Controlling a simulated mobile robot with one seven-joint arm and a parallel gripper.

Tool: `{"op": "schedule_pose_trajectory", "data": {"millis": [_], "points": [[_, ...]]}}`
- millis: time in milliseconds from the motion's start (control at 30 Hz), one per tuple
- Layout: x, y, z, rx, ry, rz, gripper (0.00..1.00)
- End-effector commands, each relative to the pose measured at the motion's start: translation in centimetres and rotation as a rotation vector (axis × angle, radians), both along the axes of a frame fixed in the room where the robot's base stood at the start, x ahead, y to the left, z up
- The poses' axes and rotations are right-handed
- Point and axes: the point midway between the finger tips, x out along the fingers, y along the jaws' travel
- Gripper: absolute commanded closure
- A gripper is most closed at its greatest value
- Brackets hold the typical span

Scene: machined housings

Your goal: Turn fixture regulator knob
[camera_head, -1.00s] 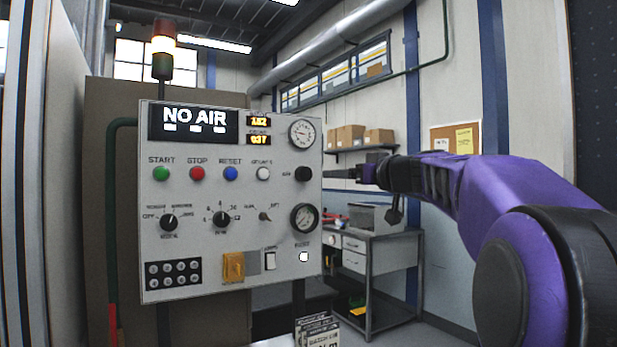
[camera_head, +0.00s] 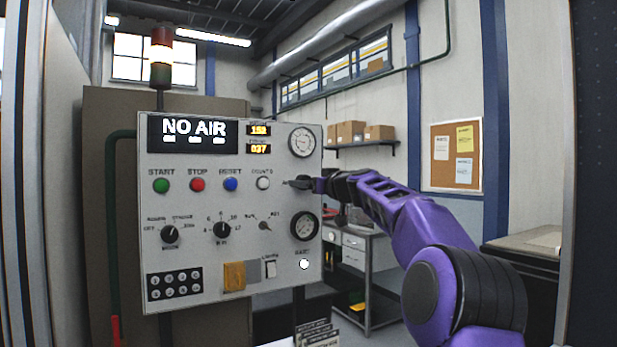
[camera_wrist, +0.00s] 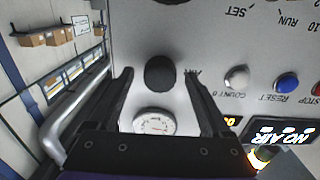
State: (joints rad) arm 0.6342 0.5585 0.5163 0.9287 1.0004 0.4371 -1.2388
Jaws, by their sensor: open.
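The black round regulator knob (camera_wrist: 160,73) sits on the right side of the pale control panel (camera_head: 200,275), between two gauges. In the wrist view it lies between the two fingers of my gripper (camera_wrist: 159,72), with visible gaps on both sides. My gripper is open; in the head view its tip (camera_head: 303,183) is at the knob's place and largely hides it. I cannot tell how far the fingertips reach along the knob. The upper gauge (camera_head: 301,142) also shows in the wrist view (camera_wrist: 154,122). The display (camera_head: 193,131) reads "NO AIR".
A white button (camera_head: 263,183) lies just left of the gripper, and the lower dial gauge (camera_head: 304,226) is below it. Other buttons and selectors fill the panel. A workbench (camera_head: 370,262) and a shelf with boxes (camera_head: 362,135) stand behind my arm.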

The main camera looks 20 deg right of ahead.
Motion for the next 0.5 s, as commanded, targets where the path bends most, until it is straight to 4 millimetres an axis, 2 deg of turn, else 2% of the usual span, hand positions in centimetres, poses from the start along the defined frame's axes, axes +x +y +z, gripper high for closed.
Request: {"op": "schedule_pose_trajectory", "data": {"millis": [333,367,500], "points": [[0.46,0.11,-0.07,0.0,0.0,0.0,0.17],[0.46,0.11,-0.07,0.0,0.0,0.0,0.19],[0.45,0.11,-0.06,0.0,0.0,0.0,0.44]]}}
